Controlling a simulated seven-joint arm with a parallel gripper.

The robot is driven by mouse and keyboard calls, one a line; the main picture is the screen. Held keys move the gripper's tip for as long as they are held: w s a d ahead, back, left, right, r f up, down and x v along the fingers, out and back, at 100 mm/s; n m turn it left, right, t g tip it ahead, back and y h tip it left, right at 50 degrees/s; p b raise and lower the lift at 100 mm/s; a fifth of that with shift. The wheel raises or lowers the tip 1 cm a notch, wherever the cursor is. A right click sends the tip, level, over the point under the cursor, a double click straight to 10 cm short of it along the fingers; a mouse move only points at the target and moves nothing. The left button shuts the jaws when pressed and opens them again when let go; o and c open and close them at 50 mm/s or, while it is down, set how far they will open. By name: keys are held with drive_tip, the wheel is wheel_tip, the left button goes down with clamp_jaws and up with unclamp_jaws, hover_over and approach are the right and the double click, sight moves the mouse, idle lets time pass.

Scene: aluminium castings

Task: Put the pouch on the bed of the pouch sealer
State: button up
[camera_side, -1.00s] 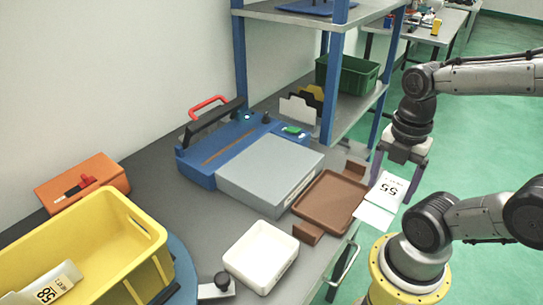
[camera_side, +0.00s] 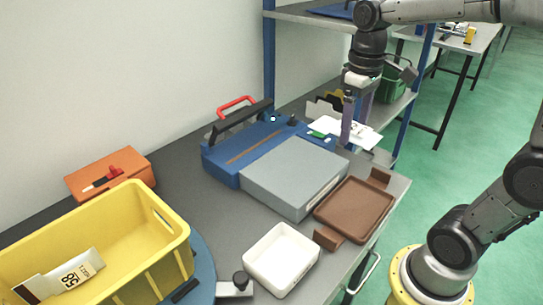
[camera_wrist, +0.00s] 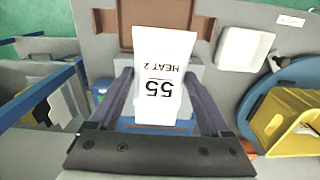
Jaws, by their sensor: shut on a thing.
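The pouch (camera_wrist: 158,85) is white and labelled "55 HEAT 2". My gripper (camera_wrist: 160,80) is shut on it, a finger on each side. In the side view my gripper (camera_side: 357,135) holds the pouch (camera_side: 369,138) roughly flat, in the air near the far right end of the pouch sealer (camera_side: 222,162). The sealer is blue, with a black bar, a red handle and a flat grey bed (camera_side: 290,175). The bed is bare in the side view. In the wrist view the pouch covers part of the bed (camera_wrist: 195,78); the height between them is hard to judge.
A brown tray (camera_side: 355,208) lies in front of the bed, and a white tray (camera_side: 282,262) stands nearby. A yellow bin (camera_side: 150,250) holds another pouch (camera_side: 65,280). An orange box (camera_side: 110,172) is behind it. Blue shelf posts (camera_side: 269,60) rise behind the sealer.

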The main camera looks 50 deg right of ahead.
sight(319, 130)
drive_tip(key=w, duration=0.1)
drive_tip(key=w+a, duration=0.1)
drive_tip(key=w, duration=0.2)
drive_tip(key=shift+w+a+f, duration=0.2)
drive_tip(key=shift+w+f, duration=0.15)
drive_tip(key=shift+w+a+f, duration=0.35)
drive_tip(key=shift+w+f, duration=0.15)
drive_tip(key=shift+w, duration=0.05)
drive_tip(key=shift+w+a+f, duration=0.3)
drive_tip(key=shift+w+f, duration=0.2)
drive_tip(key=shift+w, duration=0.05)
drive_tip(key=w+f, duration=0.3)
drive_tip(key=w, duration=0.1)
drive_tip(key=w+d+f, duration=0.1)
drive_tip(key=w+f, duration=0.1)
drive_tip(key=w, duration=0.2)
drive_tip(key=w+f, duration=0.3)
drive_tip(key=w, duration=0.1)
drive_tip(key=shift+w+d+f, duration=0.15)
drive_tip(key=shift+f, duration=0.15)
drive_tip(key=shift+w+f, duration=0.15)
drive_tip(key=shift+f, duration=0.05)
drive_tip(key=shift+w+f, duration=0.15)
drive_tip(key=shift+f, duration=0.75)
drive_tip(key=shift+w+f, duration=0.1)
drive_tip(key=shift+f, duration=0.75)
drive_tip(key=shift+f, duration=0.2)
drive_tip(key=o, duration=1.2)
drive_tip(key=shift+o, duration=0.2)
